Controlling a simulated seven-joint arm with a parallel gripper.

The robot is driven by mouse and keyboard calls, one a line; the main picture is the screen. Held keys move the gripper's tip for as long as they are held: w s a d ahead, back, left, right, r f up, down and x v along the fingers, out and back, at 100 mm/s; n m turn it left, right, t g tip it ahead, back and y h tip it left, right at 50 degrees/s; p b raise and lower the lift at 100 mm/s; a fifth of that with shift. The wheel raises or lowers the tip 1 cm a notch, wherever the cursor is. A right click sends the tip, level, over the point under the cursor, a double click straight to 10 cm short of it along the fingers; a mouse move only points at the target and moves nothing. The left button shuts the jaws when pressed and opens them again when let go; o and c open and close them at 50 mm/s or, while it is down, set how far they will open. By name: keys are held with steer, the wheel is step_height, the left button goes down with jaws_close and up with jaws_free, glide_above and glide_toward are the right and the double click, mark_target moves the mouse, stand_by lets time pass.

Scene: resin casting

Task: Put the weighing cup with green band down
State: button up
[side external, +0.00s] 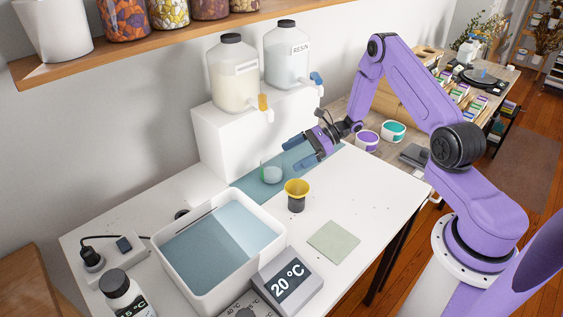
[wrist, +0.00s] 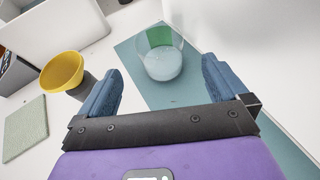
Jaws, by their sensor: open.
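The weighing cup with green band (side external: 271,171) is a clear cup standing upright on the blue-green mat (side external: 300,163), beside the white block. In the wrist view the cup (wrist: 162,54) sits ahead of my gripper, its green band on the far wall and pale contents at the bottom. My gripper (side external: 300,150) is open, its two blue fingers apart. In the wrist view the fingers (wrist: 160,88) stand to either side of the cup's line, with a gap between them and the cup. The cup appears free of the fingers.
A yellow funnel-topped dark cup (side external: 296,194) stands just in front of the mat. A white basin (side external: 212,284) with water and a 20 °C display (side external: 288,281) are nearer. Two resin jugs (side external: 287,55) stand on the white block (side external: 215,150). A green pad (side external: 333,242) lies flat at right.

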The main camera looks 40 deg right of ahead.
steer(key=shift+v, duration=1.25)
steer(key=s+a+r+n+g+h, duration=0.2)
steer(key=s+a+r+n+g, duration=0.4)
steer(key=s+a+n, duration=0.2)
steer(key=s+a+r+n+g+h, duration=0.3)
steer(key=s+a+r+n+g, duration=0.2)
steer(key=s+a+n, duration=0.35)
steer(key=s+d+r+n+t+h, duration=0.1)
steer(key=s+r+n+t+h, duration=0.1)
steer(key=s+n, duration=0.7)
steer(key=s+d+r+n+t+h, duration=0.2)
steer(key=s+r+n+t+h, duration=0.1)
steer(key=s+n, duration=0.6)
step_height(320, 180, up, 2)
steer(key=shift+r+n+h, duration=0.2)
steer(key=shift+n+h, duration=0.55)
steer(key=shift+h, duration=0.15)
